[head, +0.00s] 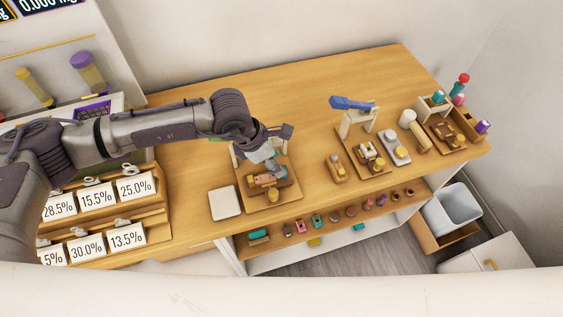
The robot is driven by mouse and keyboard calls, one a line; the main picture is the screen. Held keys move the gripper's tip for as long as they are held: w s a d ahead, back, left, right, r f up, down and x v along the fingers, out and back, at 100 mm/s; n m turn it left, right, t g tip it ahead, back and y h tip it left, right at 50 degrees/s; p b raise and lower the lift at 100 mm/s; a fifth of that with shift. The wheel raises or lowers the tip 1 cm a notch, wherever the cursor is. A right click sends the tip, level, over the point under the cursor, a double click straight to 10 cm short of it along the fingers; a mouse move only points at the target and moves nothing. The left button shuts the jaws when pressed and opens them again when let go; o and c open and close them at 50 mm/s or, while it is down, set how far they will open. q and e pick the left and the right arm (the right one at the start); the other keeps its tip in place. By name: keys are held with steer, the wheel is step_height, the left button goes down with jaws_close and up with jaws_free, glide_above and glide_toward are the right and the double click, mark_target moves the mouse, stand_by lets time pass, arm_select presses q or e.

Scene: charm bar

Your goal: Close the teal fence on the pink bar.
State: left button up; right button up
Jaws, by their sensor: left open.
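My left arm reaches in from the left, and my left gripper (272,166) points down over a wooden fixture board (283,200) on the table. Its jaws are open, just above or around the work on the board. A small pinkish-brown bar (265,181) lies across the fixture's dark block, right below the gripper. I cannot tell whether the fingers touch it. The teal fence cannot be clearly made out; the gripper covers the back of the fixture. My right gripper is not in view.
A white square pad (224,203) lies left of the board. A stand with a blue lever (352,104) and other wooden fixtures stand to the right. Small coloured parts line the shelf (345,215) below. Number cards (135,186) stand at the left. The table's back middle is clear.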

arm_select(q)
steer(key=shift+p+x, duration=0.4)
steer(key=shift+x, duration=1.7)
steer(key=shift+c, duration=0.3)
jaws_close()
